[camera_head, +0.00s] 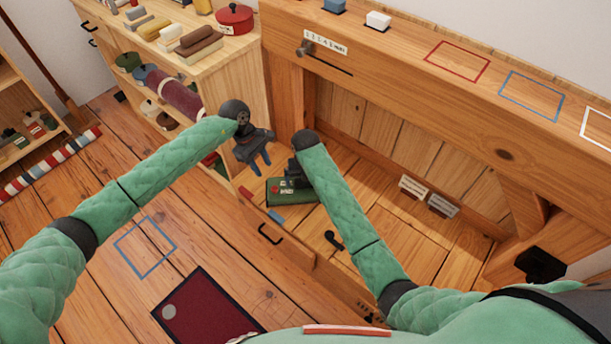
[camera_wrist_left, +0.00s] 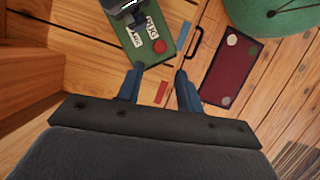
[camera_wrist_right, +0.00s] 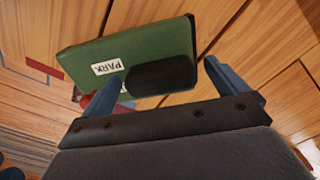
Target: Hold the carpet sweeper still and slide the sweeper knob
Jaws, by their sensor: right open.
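The carpet sweeper (camera_head: 283,197) is a green box on the wooden surface below the long shelf. It also shows in the left wrist view (camera_wrist_left: 134,42), with a red round spot and white labels, and in the right wrist view (camera_wrist_right: 105,55), with a "PARK" label. The black sweeper knob (camera_wrist_right: 163,76) stands on it, between the spread fingers of my right gripper (camera_wrist_right: 168,85) in that picture; contact cannot be told. My left gripper (camera_wrist_left: 160,82) is open and empty, above and to the left of the sweeper in the head view (camera_head: 261,166).
A wooden bench edge with a black handle (camera_head: 269,236) lies in front of the sweeper. A dark red mat (camera_head: 205,310) lies on the floor. A shelf with rolls and a red pot (camera_head: 235,19) stands behind my left arm. Free floor surrounds the blue outlined square (camera_head: 145,247).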

